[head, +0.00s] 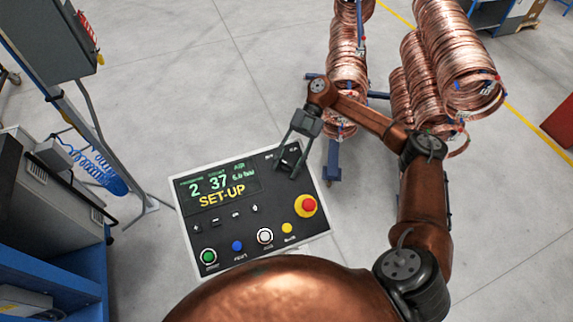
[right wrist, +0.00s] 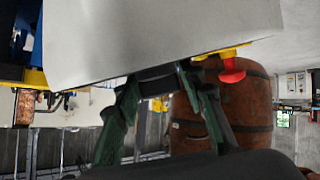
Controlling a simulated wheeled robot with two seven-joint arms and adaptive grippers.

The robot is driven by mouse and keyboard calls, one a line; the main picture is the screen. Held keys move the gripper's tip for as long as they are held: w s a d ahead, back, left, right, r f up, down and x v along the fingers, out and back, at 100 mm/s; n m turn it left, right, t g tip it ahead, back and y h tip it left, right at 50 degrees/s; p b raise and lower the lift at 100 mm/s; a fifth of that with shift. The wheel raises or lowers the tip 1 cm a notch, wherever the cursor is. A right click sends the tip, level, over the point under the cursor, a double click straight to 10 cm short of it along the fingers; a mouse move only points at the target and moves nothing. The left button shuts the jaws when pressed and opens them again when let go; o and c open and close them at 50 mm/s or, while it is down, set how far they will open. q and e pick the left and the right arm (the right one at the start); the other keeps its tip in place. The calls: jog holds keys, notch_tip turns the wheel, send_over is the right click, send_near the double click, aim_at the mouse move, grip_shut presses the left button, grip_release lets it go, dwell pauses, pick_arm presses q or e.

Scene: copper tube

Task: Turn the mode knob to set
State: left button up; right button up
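The dark control panel (head: 268,219) with a pale rim stands in the lower middle of the head view. Its display (head: 221,186) reads "SET-UP" in yellow, with the numbers 2 and 37 above. My right gripper (head: 290,160) is at the panel's upper right corner, over the mode knob, which it mostly hides. In the right wrist view, the fingers of my right gripper (right wrist: 158,82) stand apart on both sides of a dark piece (right wrist: 157,78), seemingly the mode knob, and appear to touch it. The knob's pointer is hidden. My left gripper is not in view.
A red emergency stop (head: 306,205) is just below my right gripper; it also shows in the right wrist view (right wrist: 232,72). Several buttons, including a green one (head: 208,256), line the panel's lower edge. Copper coils (head: 438,80) stand behind. A grey cabinet (head: 45,200) is at left.

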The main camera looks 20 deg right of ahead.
jog(key=shift+o, duration=1.1)
jog(key=shift+w+d+r, duration=0.1)
jog(key=v, duration=1.1)
jog(key=shift+w+d+r, duration=0.15)
jog(key=shift+w+d, duration=0.05)
jog(key=shift+d, duration=0.15)
jog(key=shift+a, duration=0.1)
